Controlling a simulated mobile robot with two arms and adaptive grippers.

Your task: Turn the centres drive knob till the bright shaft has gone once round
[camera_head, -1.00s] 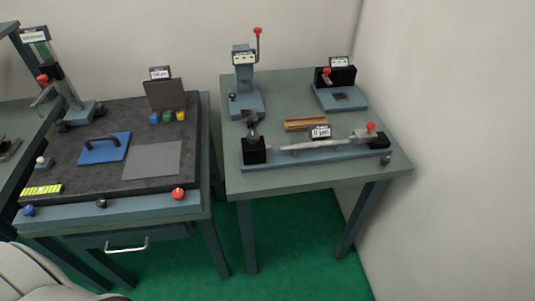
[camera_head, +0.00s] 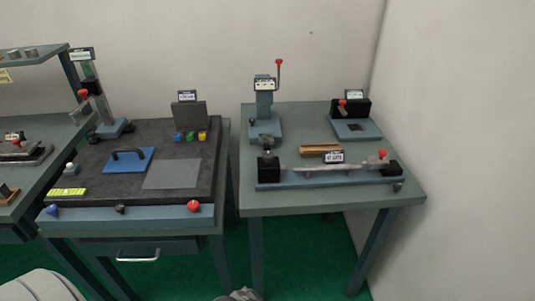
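The bright shaft (camera_head: 333,170) lies level between two dark end blocks on a long blue-grey bench-centres base (camera_head: 300,183), near the front of the right table. A red ball knob (camera_head: 382,153) stands at the right end, and a small dark knob (camera_head: 397,187) sits at the base's front right corner. I cannot tell which of these is the drive knob. A grey upright piece (camera_head: 267,143) stands at the left end block. A small label (camera_head: 333,157) stands behind the shaft.
Behind the centres are a wooden block (camera_head: 319,150), a lever stand (camera_head: 264,115) and a black-backed fixture (camera_head: 352,118). The left table holds a dark plate (camera_head: 170,140) with a blue handled block (camera_head: 128,160). A gap separates the tables. A wall is at right.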

